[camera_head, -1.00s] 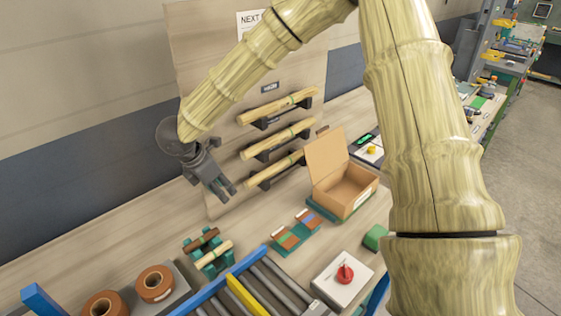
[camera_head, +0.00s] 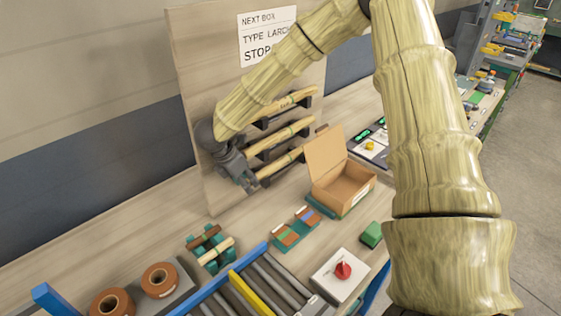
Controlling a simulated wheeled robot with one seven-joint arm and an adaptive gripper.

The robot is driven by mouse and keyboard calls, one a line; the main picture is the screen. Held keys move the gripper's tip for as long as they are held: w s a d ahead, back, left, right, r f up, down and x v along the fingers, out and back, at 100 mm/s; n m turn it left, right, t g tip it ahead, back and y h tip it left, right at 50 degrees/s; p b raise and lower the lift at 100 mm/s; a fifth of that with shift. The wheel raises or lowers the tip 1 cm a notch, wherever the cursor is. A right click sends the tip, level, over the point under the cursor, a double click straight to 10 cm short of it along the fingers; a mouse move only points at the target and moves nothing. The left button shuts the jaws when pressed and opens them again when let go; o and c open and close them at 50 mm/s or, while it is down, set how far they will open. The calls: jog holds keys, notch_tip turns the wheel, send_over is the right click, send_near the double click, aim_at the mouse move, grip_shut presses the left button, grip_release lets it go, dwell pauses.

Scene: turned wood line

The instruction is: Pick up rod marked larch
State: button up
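Three pale wooden rods lie one above another on dark brackets on the upright board: the top rod (camera_head: 298,98), the middle rod (camera_head: 290,132) and the bottom rod (camera_head: 280,163). The marks on the rods are too small to read, so I cannot tell which is larch. My gripper (camera_head: 250,186) is in front of the board, near the left ends of the lower rods, fingers pointing down and right. My arm and gripper hide the left ends of the rods. Whether the fingers are open or touch a rod is unclear.
An open cardboard box (camera_head: 345,190) stands right of the rods. A small rack (camera_head: 209,247) with short rods and a roller conveyor (camera_head: 262,283) are in front.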

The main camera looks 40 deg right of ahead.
jog(key=shift+d, duration=0.1)
jog(key=shift+c, duration=0.3)
grip_shut()
jog(key=shift+r, duration=0.15)
